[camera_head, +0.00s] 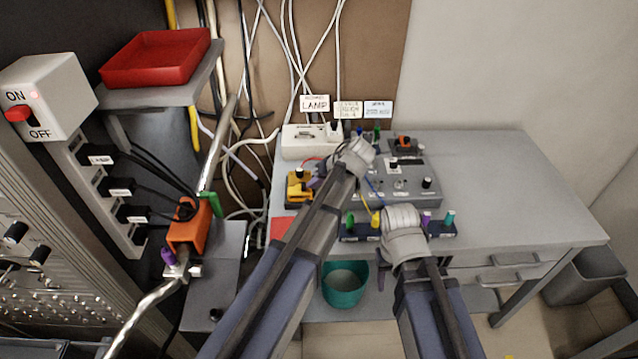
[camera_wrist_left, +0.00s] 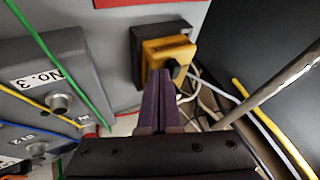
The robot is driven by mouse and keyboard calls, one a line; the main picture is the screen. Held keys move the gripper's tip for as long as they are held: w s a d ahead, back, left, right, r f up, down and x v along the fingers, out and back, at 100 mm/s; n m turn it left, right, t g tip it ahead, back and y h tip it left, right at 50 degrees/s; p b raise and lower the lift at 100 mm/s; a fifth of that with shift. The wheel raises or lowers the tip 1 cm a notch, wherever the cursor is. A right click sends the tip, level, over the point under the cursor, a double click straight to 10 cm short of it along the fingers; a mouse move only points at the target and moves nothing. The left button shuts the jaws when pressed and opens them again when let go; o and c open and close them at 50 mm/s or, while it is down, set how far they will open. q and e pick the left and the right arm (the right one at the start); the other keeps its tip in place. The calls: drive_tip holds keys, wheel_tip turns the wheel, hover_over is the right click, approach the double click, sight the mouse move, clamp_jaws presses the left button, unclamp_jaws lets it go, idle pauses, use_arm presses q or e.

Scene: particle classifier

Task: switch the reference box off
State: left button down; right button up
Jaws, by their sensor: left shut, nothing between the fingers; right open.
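No box in view carries a readable reference label. A small yellow box (camera_head: 299,187) with a black knob stands at the left edge of the grey table. In the left wrist view the yellow-and-black box (camera_wrist_left: 165,50) lies just beyond my fingertips, its black knob close to them. My left gripper (camera_head: 314,183) reaches over the table to the right side of this box. Its purple fingers (camera_wrist_left: 163,80) are shut and empty; contact with the box cannot be told. My right gripper (camera_head: 382,275) is open in front of the table edge, partly hidden by its wrist.
A grey box with knobs (camera_head: 420,182) and coloured wires stands right of the yellow box. A white box (camera_head: 300,143) stands behind. An ON/OFF switch box (camera_head: 55,90) and red tray (camera_head: 157,57) are at left. The table's right half (camera_head: 500,185) is clear.

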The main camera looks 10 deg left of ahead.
sight(303, 187)
use_arm(q)
drive_tip(key=shift+a, duration=0.1)
drive_tip(key=a, duration=0.1)
drive_tip(key=s+a, duration=0.1)
drive_tip(key=shift+a, duration=0.3)
drive_tip(key=shift+w, duration=0.1)
drive_tip(key=shift+w+d, duration=0.1)
drive_tip(key=shift+d, duration=0.05)
use_arm(e)
drive_tip(key=shift+d, duration=0.1)
